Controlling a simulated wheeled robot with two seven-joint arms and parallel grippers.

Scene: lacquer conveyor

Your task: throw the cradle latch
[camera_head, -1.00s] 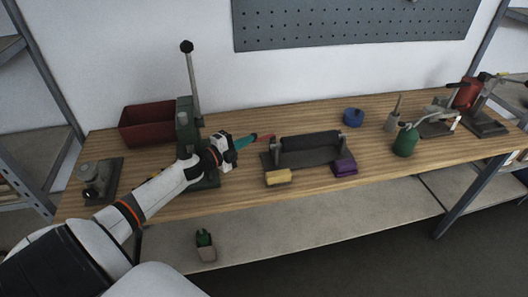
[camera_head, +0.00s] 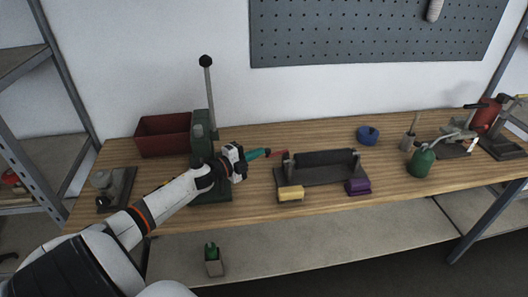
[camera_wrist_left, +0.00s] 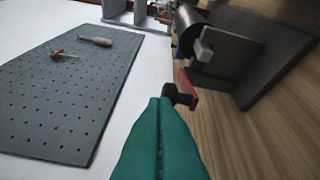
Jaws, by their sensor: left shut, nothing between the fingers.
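The cradle (camera_head: 322,180) is a dark base holding a black roller between two end posts, on the wooden bench. Its red latch lever (camera_head: 279,153) sticks out from the left post, toward my left gripper. My left gripper (camera_head: 267,152) has teal fingers that are shut and empty, with their tips right beside the red lever. In the left wrist view the closed fingertips (camera_wrist_left: 160,101) sit just short of the dark pivot and the red lever (camera_wrist_left: 187,88). I cannot tell whether they touch. My right gripper is not in view.
A yellow block (camera_head: 290,193) and a purple block (camera_head: 358,187) lie at the cradle's front. A green press (camera_head: 203,135) with a tall lever stands behind my left wrist, near a red bin (camera_head: 163,134). A blue ring (camera_head: 367,135) and a green can (camera_head: 421,162) are farther right.

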